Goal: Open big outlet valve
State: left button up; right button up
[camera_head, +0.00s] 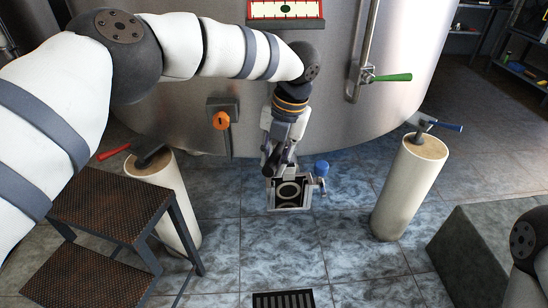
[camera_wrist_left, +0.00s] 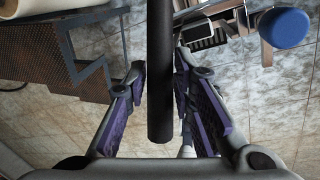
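A square grey outlet fitting (camera_head: 290,207) with a round opening sits low in front of the tank. A blue knob (camera_head: 321,168) is on its right side, and it also shows in the left wrist view (camera_wrist_left: 287,27). My left gripper (camera_head: 272,168) points down at the fitting, partly in front of it. In the left wrist view a long black bar (camera_wrist_left: 160,70), which looks like a valve handle, runs between the purple-padded fingers. The fingers stand apart, with gaps on both sides of the bar. My right gripper is out of view.
The steel tank (camera_head: 350,35) fills the back. Two pale posts carry red (camera_head: 114,152) and blue (camera_head: 447,126) levers. Dark steps (camera_head: 108,208) stand front left.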

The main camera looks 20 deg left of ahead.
pick_arm(q)
jog(key=shift+o, duration=1.2)
notch_tip(320, 180, up, 12)
jog(key=d, duration=0.2)
jog(key=shift+d, duration=0.15)
